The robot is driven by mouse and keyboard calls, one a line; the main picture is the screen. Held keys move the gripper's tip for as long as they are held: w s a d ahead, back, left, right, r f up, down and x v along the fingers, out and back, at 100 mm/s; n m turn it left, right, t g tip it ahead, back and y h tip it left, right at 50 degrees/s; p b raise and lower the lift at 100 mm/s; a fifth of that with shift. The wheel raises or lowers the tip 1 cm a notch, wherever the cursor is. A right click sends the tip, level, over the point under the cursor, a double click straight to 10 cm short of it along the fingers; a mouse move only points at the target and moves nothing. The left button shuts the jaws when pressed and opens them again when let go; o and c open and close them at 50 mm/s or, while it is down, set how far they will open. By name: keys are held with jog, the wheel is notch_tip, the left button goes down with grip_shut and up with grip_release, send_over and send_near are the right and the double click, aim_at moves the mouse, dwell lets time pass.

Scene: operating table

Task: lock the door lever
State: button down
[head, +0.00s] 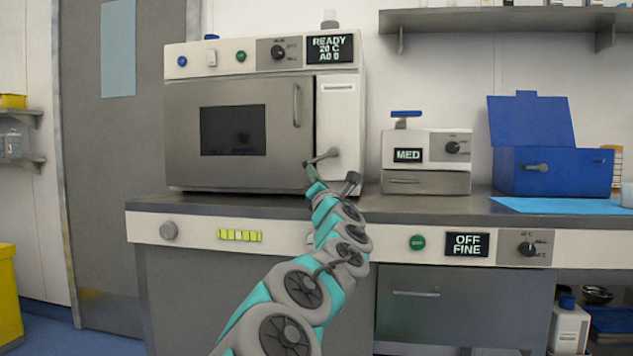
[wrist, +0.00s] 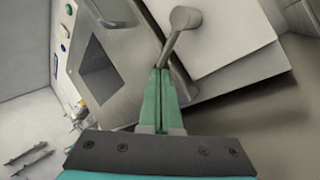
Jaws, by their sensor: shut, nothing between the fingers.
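The door lever (head: 323,157) is a grey handle on the front of the steriliser-like machine (head: 180,130), at the right edge of its door. It points left and slightly down from its round hub. In the wrist view the lever (wrist: 178,32) runs from its hub down to my fingertips. My gripper (head: 310,172) is shut, with nothing between its fingers. In the wrist view its green fingers (wrist: 160,88) lie side by side, with their tips at the lever's free end. I cannot tell whether they touch it. The door (head: 282,150) looks closed.
A small box marked MED (head: 425,178) and an open blue box (head: 550,172) stand to the right on the counter (head: 440,207). The door's vertical handle (head: 296,105) is above the lever. The counter between machine and MED box is clear.

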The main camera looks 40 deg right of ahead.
jog(key=shift+w+d+r, duration=0.2)
jog(key=shift+w+d, duration=0.1)
jog(key=shift+w, duration=0.25)
jog(key=shift+a+b, duration=0.1)
jog(key=shift+b, duration=0.25)
jog(key=shift+w+a+m+b, duration=0.15)
jog(key=shift+m+b, duration=0.15)
jog(key=shift+b, duration=0.15)
jog(key=shift+w+r+m+h+b, duration=0.15)
jog(key=shift+m+h+b, duration=0.55)
jog(key=shift+b, duration=0.4)
jog(key=shift+w+a+r, duration=0.1)
jog(key=shift+a+r, duration=0.1)
jog(key=shift+r, duration=0.5)
jog(key=shift+f, duration=0.1)
